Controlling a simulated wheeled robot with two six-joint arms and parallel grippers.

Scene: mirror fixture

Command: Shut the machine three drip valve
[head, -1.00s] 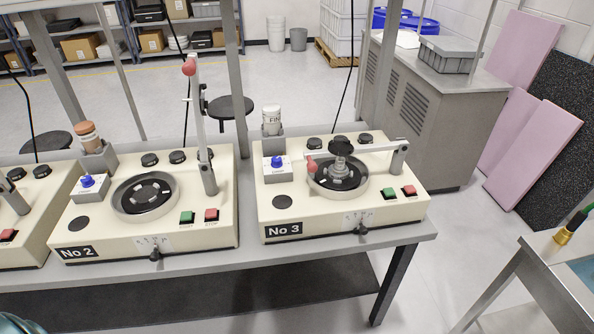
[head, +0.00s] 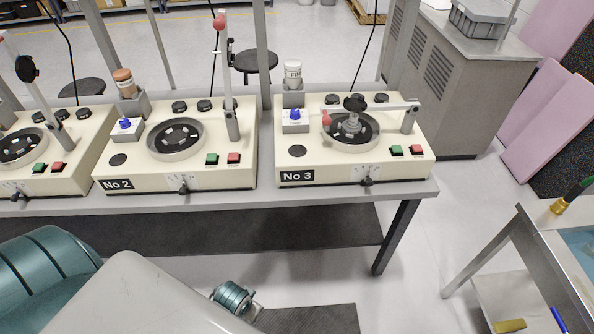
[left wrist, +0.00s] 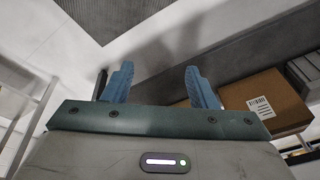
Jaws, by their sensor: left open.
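Machine No 3 (head: 330,165) is a cream box on the grey bench, at the right end of the row. A blue knob (head: 295,114) sits on a small white block at its back left. Behind the knob, a white bottle (head: 293,74) stands in a grey holder. The knob is too small to read its setting. My left gripper (left wrist: 158,82) shows in the left wrist view, with its blue fingers apart and nothing between them. In the head view my left arm is low at the left, below the bench front and away from the machine. My right gripper is out of view.
Machine No 2 (head: 150,170) stands to the left with its arm upright. On No 3 a horizontal arm (head: 385,108) reaches over the round bowl. A metal table (head: 560,240) is at the right. A cardboard box (left wrist: 262,98) shows beyond my left fingers.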

